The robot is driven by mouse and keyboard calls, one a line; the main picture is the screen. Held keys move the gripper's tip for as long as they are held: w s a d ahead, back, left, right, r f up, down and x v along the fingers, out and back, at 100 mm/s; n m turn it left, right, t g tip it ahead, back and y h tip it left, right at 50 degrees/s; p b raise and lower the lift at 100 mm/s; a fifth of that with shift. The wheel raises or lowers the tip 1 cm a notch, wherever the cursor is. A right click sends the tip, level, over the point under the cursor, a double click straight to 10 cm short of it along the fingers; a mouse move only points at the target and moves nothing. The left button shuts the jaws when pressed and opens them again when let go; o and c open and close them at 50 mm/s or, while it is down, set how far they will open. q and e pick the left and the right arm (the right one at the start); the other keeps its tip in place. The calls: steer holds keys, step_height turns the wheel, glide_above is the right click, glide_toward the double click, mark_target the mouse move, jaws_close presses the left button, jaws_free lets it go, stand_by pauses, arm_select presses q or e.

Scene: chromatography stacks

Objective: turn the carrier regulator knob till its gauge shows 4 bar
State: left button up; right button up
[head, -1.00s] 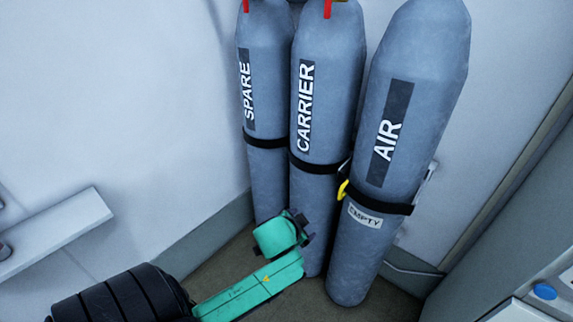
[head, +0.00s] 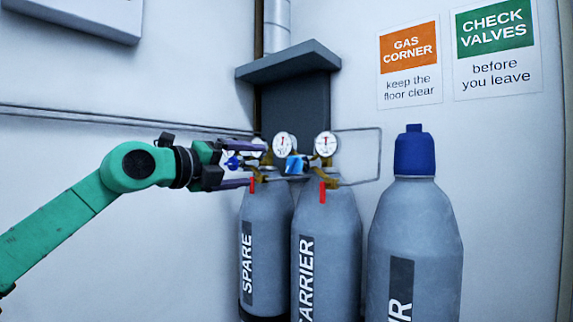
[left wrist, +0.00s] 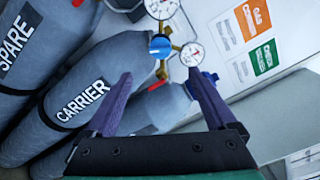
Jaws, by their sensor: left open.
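The carrier regulator sits on top of the CARRIER cylinder (head: 325,225). Its blue knob (head: 295,164) lies between and below two round white gauges, left (head: 282,145) and right (head: 326,144). Their readings are too small to tell. My left gripper (head: 255,158) is open and empty, left of the blue knob, its purple fingers above and below the spare regulator in the picture. In the left wrist view the blue knob (left wrist: 160,46) shows centred just beyond the gap between the fingertips (left wrist: 159,74), apart from them. My right gripper is out of view.
The SPARE cylinder (head: 262,230) stands left of the carrier, its regulator partly hidden by my gripper. The AIR cylinder (head: 415,225) with a blue cap (head: 415,150) stands right. A thin metal frame (head: 380,155) is beside the carrier regulator. A dark hood (head: 290,65) is behind.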

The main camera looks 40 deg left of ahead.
mark_target(289, 165)
arm_select(q)
steer(key=w+p, duration=0.9)
steer(key=w, duration=0.3)
steer(key=shift+w+a+r, duration=0.1)
steer(key=shift+w+r, duration=0.05)
steer(key=shift+w, duration=0.5)
steer(key=shift+f, duration=0.2)
steer(key=c, duration=1.4)
steer(key=m, duration=0.4)
steer(key=o, duration=1.4)
steer(key=shift+s, duration=0.1)
